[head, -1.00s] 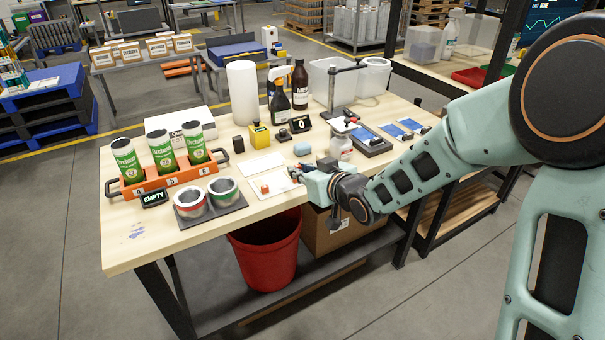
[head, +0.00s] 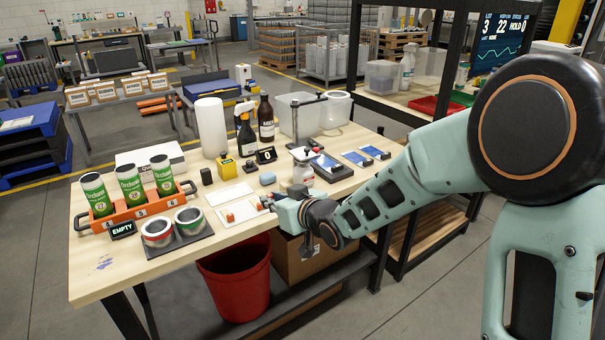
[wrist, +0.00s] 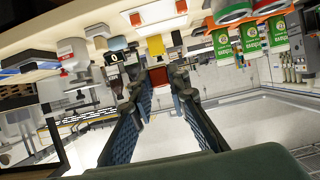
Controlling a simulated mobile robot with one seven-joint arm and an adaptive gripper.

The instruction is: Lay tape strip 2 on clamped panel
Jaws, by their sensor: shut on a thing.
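My gripper (head: 268,202) is beside the right end of a white card (head: 242,214) near the table's front edge. In the wrist view my gripper (wrist: 162,84) is shut on a small red piece (wrist: 158,75), taken to be tape strip 2; no number is readable. A small orange-red piece (head: 230,217) lies on the card, and red pieces also show there in the wrist view (wrist: 181,6). A dark fixture (head: 332,172) with a blue panel (head: 326,161) stands farther right. My fingers hide most of the held piece.
Two tape rolls (head: 157,232) and an orange can rack (head: 135,211) are at left. Bottles and a paper roll (head: 208,128) stand behind. A red bin (head: 236,283) is below the table edge.

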